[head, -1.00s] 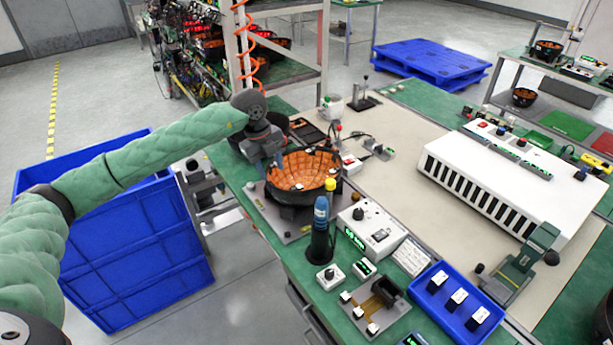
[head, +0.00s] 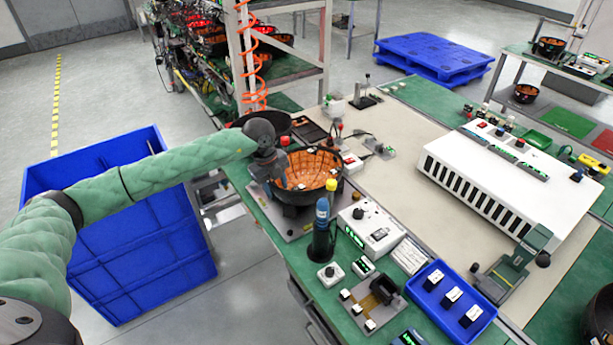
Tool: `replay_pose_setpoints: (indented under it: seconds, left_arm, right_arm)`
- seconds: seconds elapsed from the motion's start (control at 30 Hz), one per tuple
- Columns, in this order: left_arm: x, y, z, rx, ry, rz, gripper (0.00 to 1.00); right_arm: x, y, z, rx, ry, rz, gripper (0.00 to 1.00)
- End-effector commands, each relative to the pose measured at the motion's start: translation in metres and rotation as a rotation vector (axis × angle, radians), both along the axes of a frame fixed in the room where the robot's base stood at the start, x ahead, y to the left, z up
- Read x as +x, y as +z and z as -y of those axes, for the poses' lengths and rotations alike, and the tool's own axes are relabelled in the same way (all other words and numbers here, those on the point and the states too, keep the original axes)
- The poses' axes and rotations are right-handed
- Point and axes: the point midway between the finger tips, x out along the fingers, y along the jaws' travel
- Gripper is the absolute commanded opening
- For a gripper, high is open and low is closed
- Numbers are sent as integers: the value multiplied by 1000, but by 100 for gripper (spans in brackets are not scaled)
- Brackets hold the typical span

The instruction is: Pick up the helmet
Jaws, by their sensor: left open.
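The helmet (head: 316,172) is a dark bowl with an orange gridded inside. It sits open side up on a grey plate on the green workbench. My left gripper (head: 280,184) is open at the left rim of the helmet, with its fingers pointing down over that edge. I cannot tell whether the fingers touch the rim. The wrist hides part of the helmet's left side. My right gripper is not in view.
A blue tray (head: 462,318) lies at the front. A large blue crate (head: 140,250) stands left of the bench. An orange coiled hose (head: 246,60) hangs behind.

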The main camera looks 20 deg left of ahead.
Motion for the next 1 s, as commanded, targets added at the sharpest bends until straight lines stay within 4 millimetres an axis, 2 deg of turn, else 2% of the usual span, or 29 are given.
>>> replay_pose_setpoints:
  seconds: [0.37,0.6,1.0]
  left_arm:
    - [0,-7,1,1,0,1,43]
    - [0,-6,1,1,0,1,0]
    - [0,-4,1,0,0,0,0]
  right_arm:
    - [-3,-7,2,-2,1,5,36]
    - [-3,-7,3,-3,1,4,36]
    - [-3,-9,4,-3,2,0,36]
